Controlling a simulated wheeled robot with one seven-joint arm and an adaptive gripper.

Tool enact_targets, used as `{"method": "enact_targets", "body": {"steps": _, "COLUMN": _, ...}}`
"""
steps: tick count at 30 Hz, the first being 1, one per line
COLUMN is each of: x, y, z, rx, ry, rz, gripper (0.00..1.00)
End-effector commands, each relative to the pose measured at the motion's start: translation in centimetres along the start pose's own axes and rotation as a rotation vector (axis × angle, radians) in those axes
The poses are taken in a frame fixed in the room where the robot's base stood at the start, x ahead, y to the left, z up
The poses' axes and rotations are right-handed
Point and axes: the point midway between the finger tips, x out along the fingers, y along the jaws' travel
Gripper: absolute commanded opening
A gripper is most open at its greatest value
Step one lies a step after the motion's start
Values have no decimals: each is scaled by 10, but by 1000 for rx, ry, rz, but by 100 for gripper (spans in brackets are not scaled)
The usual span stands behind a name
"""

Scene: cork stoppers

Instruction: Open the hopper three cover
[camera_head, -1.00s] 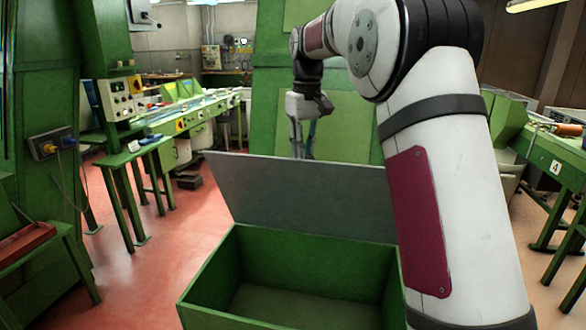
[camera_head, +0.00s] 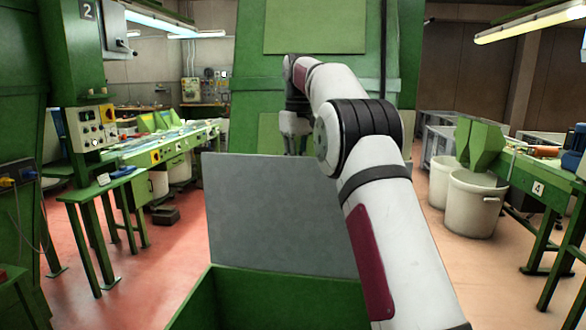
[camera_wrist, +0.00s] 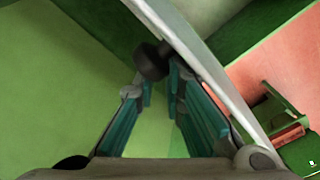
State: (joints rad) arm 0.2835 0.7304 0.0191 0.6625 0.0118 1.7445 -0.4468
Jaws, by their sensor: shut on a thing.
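The hopper cover (camera_head: 265,210), a flat grey panel, stands raised and nearly upright at the back of the green hopper box (camera_head: 200,300). I see no number on this box. My gripper (camera_head: 293,135) is behind the cover's top edge, with its fingertips hidden by the panel. In the wrist view the cover's pale edge (camera_wrist: 205,55) runs diagonally past the teal fingers. My gripper (camera_wrist: 160,88) is shut on the cover's dark round knob (camera_wrist: 152,60), which shows at the fingertips. The exact contact is partly hidden.
A green cabinet (camera_head: 300,75) stands close behind the cover. A green workbench (camera_head: 170,150) lines the left, with red floor before it. White bins (camera_head: 470,205) and a bench marked 4 (camera_head: 535,180) stand at the right.

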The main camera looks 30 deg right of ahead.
Motion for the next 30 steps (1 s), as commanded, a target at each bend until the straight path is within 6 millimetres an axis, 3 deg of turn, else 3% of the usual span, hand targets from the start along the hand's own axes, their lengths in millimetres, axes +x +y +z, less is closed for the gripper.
{"method": "enact_targets", "body": {"steps": 1, "x": 7, "y": 20, "z": 11, "rx": 32, "ry": -34, "rz": 21, "gripper": 0}}
{"method": "enact_targets", "body": {"steps": 14, "x": 7, "y": 21, "z": 10, "rx": 32, "ry": -34, "rz": 21, "gripper": 0}}
{"method": "enact_targets", "body": {"steps": 15, "x": 7, "y": 21, "z": 10, "rx": 32, "ry": -34, "rz": 21, "gripper": 17}}
{"method": "enact_targets", "body": {"steps": 19, "x": 6, "y": 21, "z": 10, "rx": 32, "ry": -34, "rz": 22, "gripper": 46}}
{"method": "enact_targets", "body": {"steps": 30, "x": 2, "y": 20, "z": 10, "rx": 30, "ry": -24, "rz": 26, "gripper": 46}}
